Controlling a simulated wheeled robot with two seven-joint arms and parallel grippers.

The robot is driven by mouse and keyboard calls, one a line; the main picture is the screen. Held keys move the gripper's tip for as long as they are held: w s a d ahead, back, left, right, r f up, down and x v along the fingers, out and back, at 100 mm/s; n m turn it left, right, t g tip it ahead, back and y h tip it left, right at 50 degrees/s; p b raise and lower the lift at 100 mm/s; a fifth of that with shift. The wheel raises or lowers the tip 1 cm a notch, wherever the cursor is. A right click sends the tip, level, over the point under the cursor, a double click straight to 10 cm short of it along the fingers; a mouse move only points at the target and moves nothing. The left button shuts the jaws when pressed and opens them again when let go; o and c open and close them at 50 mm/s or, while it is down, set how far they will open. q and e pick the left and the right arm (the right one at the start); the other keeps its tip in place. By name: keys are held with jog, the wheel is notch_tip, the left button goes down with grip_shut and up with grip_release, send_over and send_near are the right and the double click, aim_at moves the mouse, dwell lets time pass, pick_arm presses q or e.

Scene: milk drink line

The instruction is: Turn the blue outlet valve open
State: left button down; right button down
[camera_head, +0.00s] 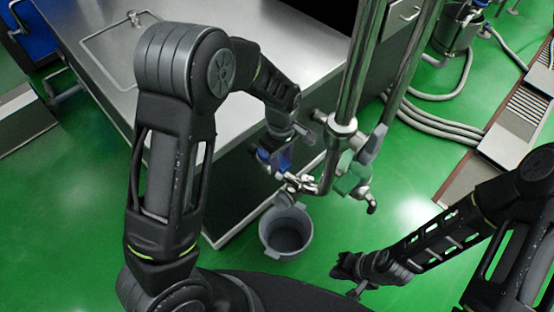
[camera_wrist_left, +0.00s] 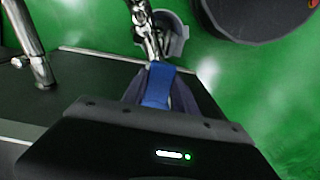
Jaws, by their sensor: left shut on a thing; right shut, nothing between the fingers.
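The blue outlet valve handle (camera_head: 284,158) sits low on the steel pipework, left of the vertical pipes in the head view. My left gripper (camera_head: 272,160) reaches down to it and is shut on the blue handle. In the left wrist view the blue handle (camera_wrist_left: 157,86) lies between the dark fingers of the left gripper (camera_wrist_left: 158,92). The steel outlet fitting (camera_wrist_left: 146,30) extends beyond it. The fingers hide part of the handle. My right gripper (camera_head: 350,270) is shut and empty, low over the green floor at the right, apart from the pipework.
A grey bucket (camera_head: 287,232) stands on the floor below the outlet. A green valve handle (camera_head: 350,176) is just right of the blue one, near the vertical steel pipes (camera_head: 356,80). A steel table (camera_head: 290,40) stands behind. Hoses (camera_head: 440,125) lie at right.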

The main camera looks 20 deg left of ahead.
aim_at(282, 161)
pick_arm(q)
jog(key=shift+w+d+n, duration=0.1)
jog(key=shift+w+n, duration=0.05)
jog(key=shift+n, duration=0.15)
jog(key=c, duration=1)
grip_release()
jog(key=shift+o, duration=0.2)
jog(key=shift+r, duration=0.15)
notch_tip(282, 161, up, 8)
jog(key=shift+f+p, duration=0.25)
jog(key=shift+p, duration=0.05)
